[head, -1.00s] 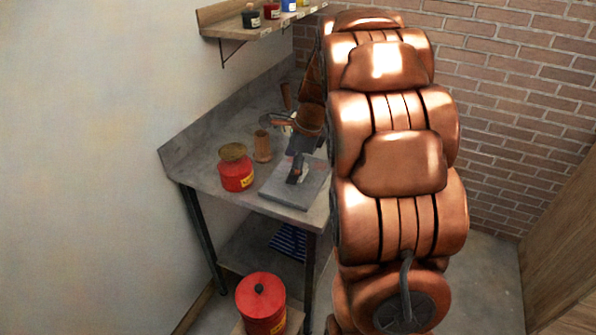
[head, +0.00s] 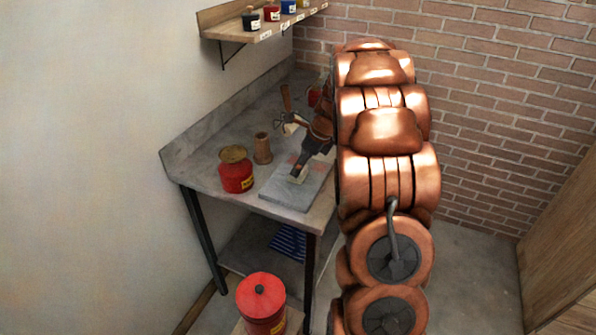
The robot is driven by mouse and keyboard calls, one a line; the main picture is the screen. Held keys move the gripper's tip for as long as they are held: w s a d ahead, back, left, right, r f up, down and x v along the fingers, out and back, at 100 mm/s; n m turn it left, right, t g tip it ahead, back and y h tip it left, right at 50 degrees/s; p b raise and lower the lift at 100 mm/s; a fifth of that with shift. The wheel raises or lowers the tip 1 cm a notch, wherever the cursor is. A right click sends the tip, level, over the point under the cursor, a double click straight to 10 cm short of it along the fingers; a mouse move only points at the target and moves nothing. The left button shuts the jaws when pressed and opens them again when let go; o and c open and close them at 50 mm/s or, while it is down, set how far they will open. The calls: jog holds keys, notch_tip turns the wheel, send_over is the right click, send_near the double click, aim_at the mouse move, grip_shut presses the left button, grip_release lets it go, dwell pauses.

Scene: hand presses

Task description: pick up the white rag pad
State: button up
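My gripper (head: 303,168) points down over a grey slab (head: 287,201) on the workbench, its fingertips low near the slab's surface. A small pale patch, which looks like the white rag pad (head: 297,180), shows right at the fingertips. Much of it is hidden by the gripper. I cannot tell whether the fingers are closed on it or whether it touches the slab.
A red can (head: 237,176) and a small wooden cup (head: 263,149) stand left of the slab. A tool with a wooden handle (head: 286,97) is behind. A shelf with ink jars (head: 262,30) hangs above.

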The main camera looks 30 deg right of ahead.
jog(key=shift+x, duration=1.6)
jog(key=shift+d, duration=0.1)
jog(key=shift+c, duration=0.3)
jog(key=c, duration=1.2)
jog(key=shift+r+b, duration=0.35)
jog(key=shift+r, duration=1.4)
jog(key=shift+c, duration=0.2)
jog(key=shift+s+r, duration=0.1)
jog(key=shift+s, duration=0.15)
jog(key=s+a+r+b, duration=0.1)
jog(key=s+b, duration=0.2)
jog(key=s, duration=1.2)
jog(key=shift+s+a+r, duration=0.15)
jog(key=shift+s+a, duration=0.05)
jog(key=shift+s, duration=0.05)
